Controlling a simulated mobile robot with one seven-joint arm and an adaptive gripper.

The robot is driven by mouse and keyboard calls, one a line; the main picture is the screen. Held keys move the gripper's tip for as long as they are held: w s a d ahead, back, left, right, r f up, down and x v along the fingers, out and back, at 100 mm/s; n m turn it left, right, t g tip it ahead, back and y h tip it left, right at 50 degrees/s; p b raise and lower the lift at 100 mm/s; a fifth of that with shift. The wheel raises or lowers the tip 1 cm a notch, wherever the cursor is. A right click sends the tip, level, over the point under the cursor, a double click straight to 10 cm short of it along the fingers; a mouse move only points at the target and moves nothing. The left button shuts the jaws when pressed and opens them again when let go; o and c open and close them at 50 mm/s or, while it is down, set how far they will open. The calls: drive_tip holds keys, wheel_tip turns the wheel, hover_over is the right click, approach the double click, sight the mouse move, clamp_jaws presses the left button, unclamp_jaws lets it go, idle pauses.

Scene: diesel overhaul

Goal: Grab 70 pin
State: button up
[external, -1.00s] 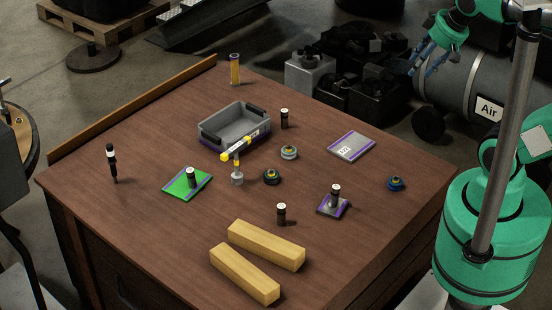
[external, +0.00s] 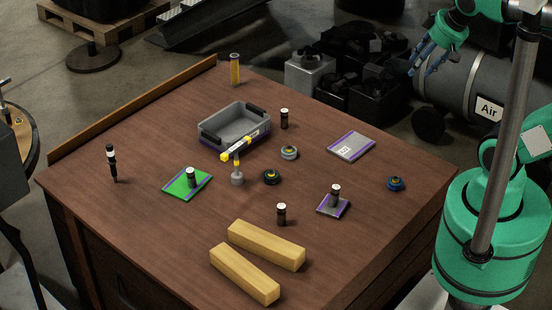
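Several short dark pins with white tops stand upright on the brown table. One pin (external: 284,119) is behind and to the right of the grey tray, one (external: 191,178) is on a green plate (external: 174,189), one (external: 335,193) is on a small purple-edged plate (external: 326,209), and one (external: 281,215) is by the wooden blocks. Their markings are too small to read, so I cannot tell which is 70. My gripper (external: 420,72) is at the upper right, beyond the table's edge and away from every pin. Its blue fingers are apart and empty.
A grey tray (external: 213,143) has a yellow-ended tool (external: 239,149) at its front. Two wooden blocks (external: 266,245) lie at the front. Ring parts (external: 271,177), a labelled plate (external: 350,146), a dark slim tool (external: 112,162) and a yellow cylinder (external: 235,70) also occupy the table.

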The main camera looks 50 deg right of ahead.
drive_tip(key=shift+o, duration=0.4)
idle(0.4)
drive_tip(key=m+g, duration=0.5)
drive_tip(key=g, duration=0.1)
hover_over(280, 206)
wheel_tip(280, 206, down, 39)
drive_tip(key=shift+f, duration=0.35)
drive_tip(key=shift+f+b, duration=0.1)
drive_tip(key=shift+b, duration=0.2)
drive_tip(key=shift+f+b, duration=0.75)
drive_tip(key=shift+f, duration=3.45)
